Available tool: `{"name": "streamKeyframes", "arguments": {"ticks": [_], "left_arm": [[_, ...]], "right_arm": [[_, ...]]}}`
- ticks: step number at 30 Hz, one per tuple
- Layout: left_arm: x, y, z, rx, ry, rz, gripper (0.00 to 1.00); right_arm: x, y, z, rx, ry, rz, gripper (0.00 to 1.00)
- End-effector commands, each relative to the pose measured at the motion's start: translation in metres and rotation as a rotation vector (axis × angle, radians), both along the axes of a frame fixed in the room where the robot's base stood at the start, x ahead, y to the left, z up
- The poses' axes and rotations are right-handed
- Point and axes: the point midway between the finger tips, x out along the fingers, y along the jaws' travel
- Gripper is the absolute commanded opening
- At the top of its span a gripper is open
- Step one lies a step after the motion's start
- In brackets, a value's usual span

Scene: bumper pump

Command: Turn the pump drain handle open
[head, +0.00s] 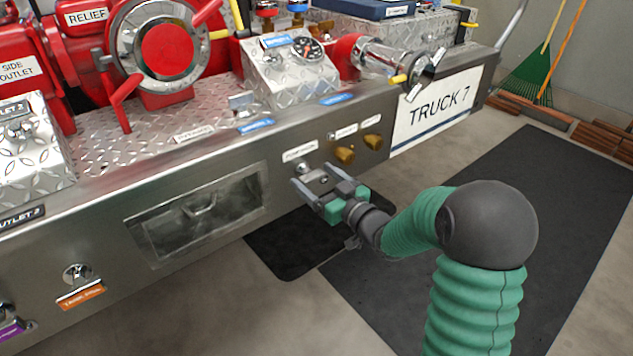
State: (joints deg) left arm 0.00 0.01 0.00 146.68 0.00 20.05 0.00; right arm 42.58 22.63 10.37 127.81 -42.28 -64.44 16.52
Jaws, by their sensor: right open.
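The pump drain handle (302,167) is a small silver knob on the steel front panel of the bumper. It sits just below a white label (300,151) whose print is too small to read surely. My right gripper (311,176) is in front of the panel at this handle, with its two fingers spread and pointing at the panel. The handle shows just beyond the fingertips and is partly hidden by them. I cannot tell whether the fingers touch it. My left gripper is not in view.
Two brass knobs (345,154) stick out of the panel just right of the gripper. A TRUCK 7 plate (437,110) is further right. A recessed opening (198,213) lies to the left.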

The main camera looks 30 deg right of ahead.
Motion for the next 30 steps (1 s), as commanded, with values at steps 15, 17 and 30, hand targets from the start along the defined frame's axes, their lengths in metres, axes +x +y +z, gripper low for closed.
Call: {"name": "streamKeyframes", "arguments": {"ticks": [15,17,30], "left_arm": [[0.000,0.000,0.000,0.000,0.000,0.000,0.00],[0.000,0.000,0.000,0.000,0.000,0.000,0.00],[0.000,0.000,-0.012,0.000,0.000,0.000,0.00]], "right_arm": [[-0.001,0.000,0.000,-0.001,0.000,0.000,0.22],[-0.001,-0.001,0.000,-0.001,0.000,-0.001,0.18],[-0.001,0.001,-0.002,-0.415,-0.032,0.000,0.18]]}}
